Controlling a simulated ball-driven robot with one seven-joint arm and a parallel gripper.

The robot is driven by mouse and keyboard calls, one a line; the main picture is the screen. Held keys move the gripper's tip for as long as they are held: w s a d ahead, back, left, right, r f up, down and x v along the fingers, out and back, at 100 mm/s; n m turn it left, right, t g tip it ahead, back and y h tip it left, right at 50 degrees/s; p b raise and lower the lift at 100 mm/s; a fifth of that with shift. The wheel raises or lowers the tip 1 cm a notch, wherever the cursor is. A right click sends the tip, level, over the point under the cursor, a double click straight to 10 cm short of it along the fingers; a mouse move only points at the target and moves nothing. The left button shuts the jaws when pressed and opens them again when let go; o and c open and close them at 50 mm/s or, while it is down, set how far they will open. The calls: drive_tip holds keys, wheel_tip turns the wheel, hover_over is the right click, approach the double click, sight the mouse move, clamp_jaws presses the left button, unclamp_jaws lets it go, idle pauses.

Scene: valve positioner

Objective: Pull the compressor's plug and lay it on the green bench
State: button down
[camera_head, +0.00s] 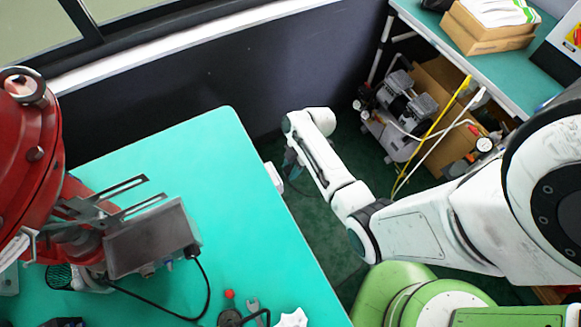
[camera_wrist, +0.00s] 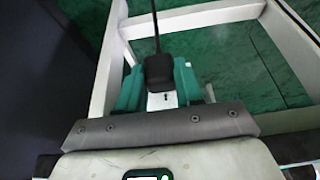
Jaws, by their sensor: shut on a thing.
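The black plug (camera_wrist: 158,72) sits between the teal fingers of my gripper (camera_wrist: 159,88) in the wrist view, its thin dark cord running up and away. A pale surface with a small dark mark shows just below the plug; I cannot tell whether the plug is in a socket. In the head view my gripper (camera_head: 291,164) is low beside the right edge of the green bench (camera_head: 185,155), mostly hidden by my arm, and the plug is not clear there. The compressor (camera_head: 398,108) stands on the floor under the bench at the right.
A small white box (camera_head: 274,178) is at the bench's right edge. A red valve actuator (camera_head: 30,150) and a grey positioner box (camera_head: 152,238) with a black cable stand at the left. The bench's upper middle is clear. A white frame (camera_wrist: 190,20) surrounds the gripper.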

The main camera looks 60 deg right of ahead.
drive_tip(key=s+d, duration=0.2)
drive_tip(key=d, duration=0.1)
idle(0.5)
